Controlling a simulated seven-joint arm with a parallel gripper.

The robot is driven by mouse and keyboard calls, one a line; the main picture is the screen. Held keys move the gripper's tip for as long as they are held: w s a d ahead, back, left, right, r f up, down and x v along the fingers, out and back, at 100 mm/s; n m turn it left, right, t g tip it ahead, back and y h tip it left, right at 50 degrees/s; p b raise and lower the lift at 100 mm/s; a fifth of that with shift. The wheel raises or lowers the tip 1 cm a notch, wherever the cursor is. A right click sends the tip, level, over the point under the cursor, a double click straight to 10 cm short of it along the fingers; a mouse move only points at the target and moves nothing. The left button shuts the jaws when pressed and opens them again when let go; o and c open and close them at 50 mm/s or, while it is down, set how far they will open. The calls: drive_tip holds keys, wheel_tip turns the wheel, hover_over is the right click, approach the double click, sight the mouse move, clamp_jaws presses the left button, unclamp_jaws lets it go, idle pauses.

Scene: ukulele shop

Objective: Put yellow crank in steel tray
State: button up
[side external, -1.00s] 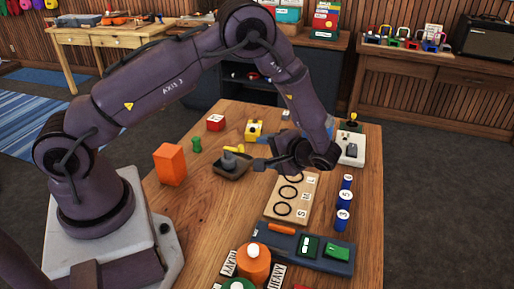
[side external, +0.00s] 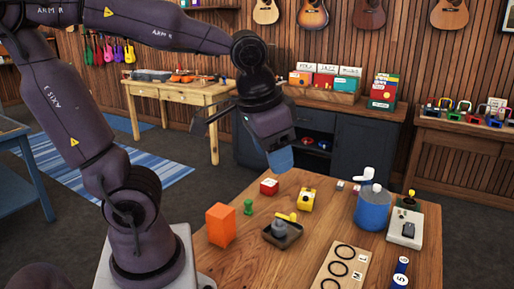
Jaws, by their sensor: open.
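The yellow crank (side external: 288,217) shows at the far side of the dark steel tray (side external: 294,236), just behind a grey cylinder-like piece (side external: 279,228) in the tray. I cannot tell whether the crank rests inside the tray, on its rim or on the table behind it. My gripper (side external: 203,120) is raised well above the table, up and left of the tray, with its dark fingers pointing left. It is open and apart from the crank. I see nothing between its fingers. A blue piece shows below my wrist; what it belongs to is unclear.
An orange block (side external: 221,226) and a green peg (side external: 248,207) stand left of the tray. A blue canister (side external: 372,208) stands right. A ring board (side external: 342,268) lies in front.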

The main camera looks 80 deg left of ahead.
drive_tip(key=s, duration=0.1)
drive_tip(key=s+d+r+t+h, duration=0.1)
drive_tip(key=s+m+t, duration=0.1)
drive_tip(key=shift+s+d+r, duration=0.1)
drive_tip(key=shift+d+r, duration=0.15)
